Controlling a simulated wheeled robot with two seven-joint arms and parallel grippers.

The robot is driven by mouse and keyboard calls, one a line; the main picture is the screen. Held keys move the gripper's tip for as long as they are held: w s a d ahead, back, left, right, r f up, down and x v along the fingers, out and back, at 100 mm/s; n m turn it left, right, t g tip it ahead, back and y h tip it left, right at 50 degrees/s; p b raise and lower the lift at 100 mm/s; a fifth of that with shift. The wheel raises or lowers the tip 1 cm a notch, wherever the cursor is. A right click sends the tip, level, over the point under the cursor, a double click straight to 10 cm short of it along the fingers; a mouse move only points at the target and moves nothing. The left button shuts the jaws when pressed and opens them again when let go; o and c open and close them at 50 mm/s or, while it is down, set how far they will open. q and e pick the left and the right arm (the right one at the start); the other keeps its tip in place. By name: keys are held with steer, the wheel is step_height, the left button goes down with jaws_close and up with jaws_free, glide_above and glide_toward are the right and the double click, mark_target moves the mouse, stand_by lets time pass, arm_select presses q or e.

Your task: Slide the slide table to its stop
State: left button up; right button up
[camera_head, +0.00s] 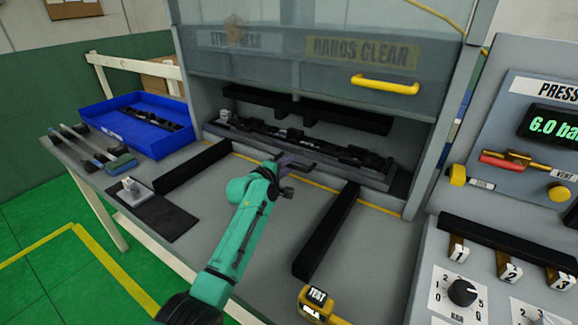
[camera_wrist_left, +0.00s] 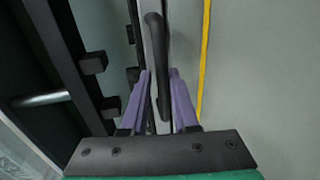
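The slide table (camera_head: 350,180) is a long grey plate carrying dark clip fixtures, set back inside the press opening under the clear guard. Its dark bar handle (camera_wrist_left: 154,60) shows in the left wrist view, running between my purple fingers. My left gripper (camera_head: 296,166) reaches the front edge of the slide table in the head view. In the left wrist view my left gripper (camera_wrist_left: 159,75) is open, with one finger on each side of the handle; a small gap shows at the right finger. My right gripper is not in view.
Two black rails (camera_head: 193,167) (camera_head: 327,230) run along the bench at either side, with bare bench between. A blue bin (camera_head: 140,141) with dark parts stands at left. A yellow guard handle (camera_head: 385,84) is above. The control panel (camera_head: 540,130) is at right.

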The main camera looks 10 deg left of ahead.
arm_select(q)
steer(key=shift+o, duration=0.6)
steer(key=shift+w+f, duration=0.15)
steer(key=shift+s+a, duration=0.15)
steer(key=shift+s, duration=0.4)
steer(key=v, duration=1.3)
steer(key=shift+s+a, duration=0.1)
steer(key=shift+s, duration=0.1)
